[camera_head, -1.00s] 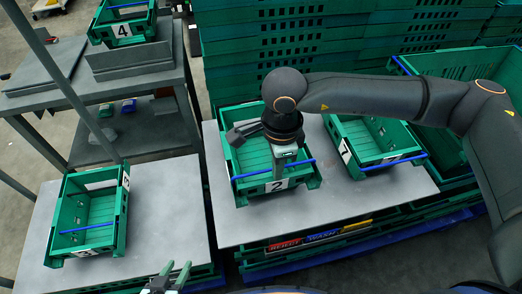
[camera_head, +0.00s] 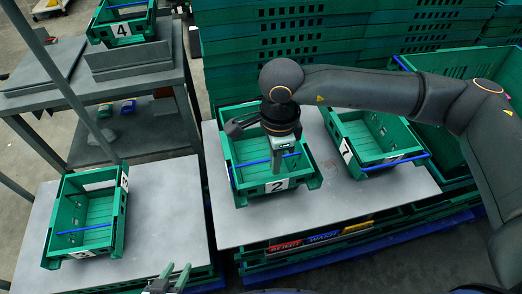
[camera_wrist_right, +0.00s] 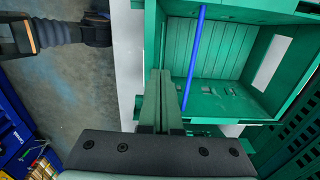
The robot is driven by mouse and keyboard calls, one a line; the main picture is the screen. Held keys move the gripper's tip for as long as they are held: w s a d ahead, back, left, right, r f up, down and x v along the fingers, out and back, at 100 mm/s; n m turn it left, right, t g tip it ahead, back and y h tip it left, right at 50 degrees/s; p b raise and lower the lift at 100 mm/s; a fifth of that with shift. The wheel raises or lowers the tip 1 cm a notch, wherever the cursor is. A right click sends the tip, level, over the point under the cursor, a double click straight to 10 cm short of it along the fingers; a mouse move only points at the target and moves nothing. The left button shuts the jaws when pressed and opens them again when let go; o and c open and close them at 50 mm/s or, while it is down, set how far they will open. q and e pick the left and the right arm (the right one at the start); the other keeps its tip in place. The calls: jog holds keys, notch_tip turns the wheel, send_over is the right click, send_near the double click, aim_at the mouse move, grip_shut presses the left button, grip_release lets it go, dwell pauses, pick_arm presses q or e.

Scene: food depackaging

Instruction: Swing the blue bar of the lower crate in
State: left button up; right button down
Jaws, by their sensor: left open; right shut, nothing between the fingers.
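The green crate labelled 2 (camera_head: 242,197) stands on the grey table top, with my right arm reaching over it. Its blue bar (camera_head: 252,163) crosses the crate inside its front rim; my right gripper covers part of it. My right gripper (camera_head: 278,174) is shut and empty, pointing down at the front part of the crate. In the right wrist view the shut fingers (camera_wrist_right: 163,75) are just beside the blue bar (camera_wrist_right: 194,55); I cannot tell whether they touch it. My left gripper (camera_head: 174,273) is open and empty at the bottom edge of the head view.
A crate labelled 7 (camera_head: 337,124) with a blue bar stands close on the right. Another green crate (camera_head: 118,222) stands on the left table (camera_head: 170,222). Crate 4 (camera_head: 103,37) is on the rack at the back left. Stacked green crates (camera_head: 300,45) rise behind.

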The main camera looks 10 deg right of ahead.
dwell(0.4)
pick_arm(q)
notch_tip(320, 180, up, 4)
jog(key=p, duration=0.4)
jog(key=shift+r, duration=0.1)
pick_arm(e)
notch_tip(320, 180, up, 8)
jog(key=s, duration=0.1)
